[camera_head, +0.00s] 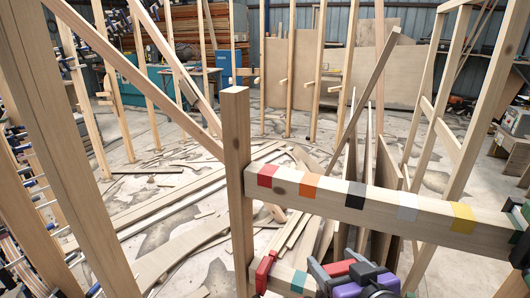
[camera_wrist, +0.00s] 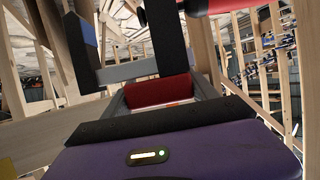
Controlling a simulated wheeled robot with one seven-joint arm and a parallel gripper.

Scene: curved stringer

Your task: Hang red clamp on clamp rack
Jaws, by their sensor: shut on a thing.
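My gripper (camera_head: 352,282), with a purple body, is low at the right of centre in the head view, just in front of the rack's lower beam. It is shut on the red clamp (camera_head: 337,268). In the wrist view a red part (camera_wrist: 162,92) sits between the grey fingers, and a dark bar (camera_wrist: 168,40) and a red cylinder (camera_wrist: 212,5) show beyond. The clamp rack's upper beam (camera_head: 330,199) carries red, orange, black, white and yellow bands. The clamp's full outline is hidden behind my gripper.
A red block (camera_head: 265,272) is at the left end of the lower beam (camera_head: 285,277), which has a green band; I cannot tell whether it belongs to the clamp. A wooden post (camera_head: 236,170) stands at the left. Another clamp (camera_head: 518,225) is at the right edge.

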